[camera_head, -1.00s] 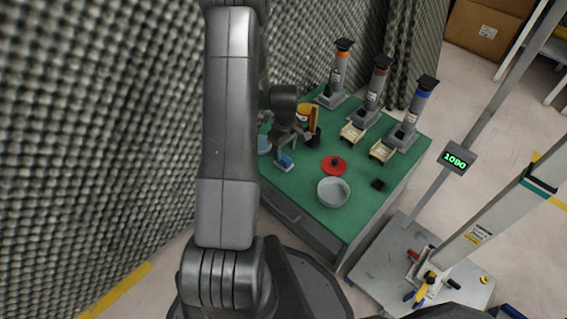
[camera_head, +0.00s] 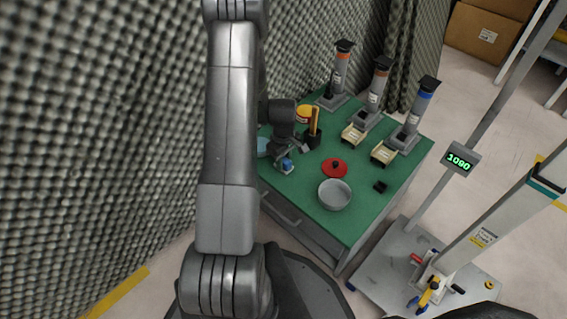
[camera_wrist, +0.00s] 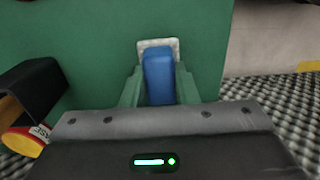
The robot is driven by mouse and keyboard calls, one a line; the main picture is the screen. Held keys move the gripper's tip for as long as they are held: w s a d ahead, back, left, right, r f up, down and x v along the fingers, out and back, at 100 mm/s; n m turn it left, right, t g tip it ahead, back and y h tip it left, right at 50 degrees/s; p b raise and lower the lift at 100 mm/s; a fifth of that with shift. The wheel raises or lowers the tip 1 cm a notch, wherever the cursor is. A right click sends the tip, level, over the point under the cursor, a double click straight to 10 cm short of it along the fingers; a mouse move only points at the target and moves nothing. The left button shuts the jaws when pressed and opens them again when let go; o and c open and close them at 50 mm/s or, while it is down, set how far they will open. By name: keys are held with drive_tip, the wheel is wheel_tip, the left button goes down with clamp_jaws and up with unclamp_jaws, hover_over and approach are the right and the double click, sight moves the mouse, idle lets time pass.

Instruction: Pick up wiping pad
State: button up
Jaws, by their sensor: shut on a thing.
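The wiping pad is a blue block with a pale, whitish base. In the wrist view the wiping pad (camera_wrist: 158,77) stands between the two fingers of my gripper (camera_wrist: 159,88), which is shut on it. Its pale base shows at the far end, beyond the fingertips. In the head view the wiping pad (camera_head: 287,165) is small, at the left part of the green table top (camera_head: 310,185), below my gripper (camera_head: 284,153). I cannot tell whether the pad touches the table.
A yellow-and-black container (camera_head: 312,138) stands close behind. Several upright dispensers (camera_head: 372,95) line the back. Foam wall (camera_head: 100,130) rises at left.

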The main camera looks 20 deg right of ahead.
sight(284, 159)
drive_tip(key=shift+r, duration=0.1)
wheel_tip(284, 159, up, 10)
drive_tip(key=p, duration=0.3)
drive_tip(key=shift+p, duration=0.35)
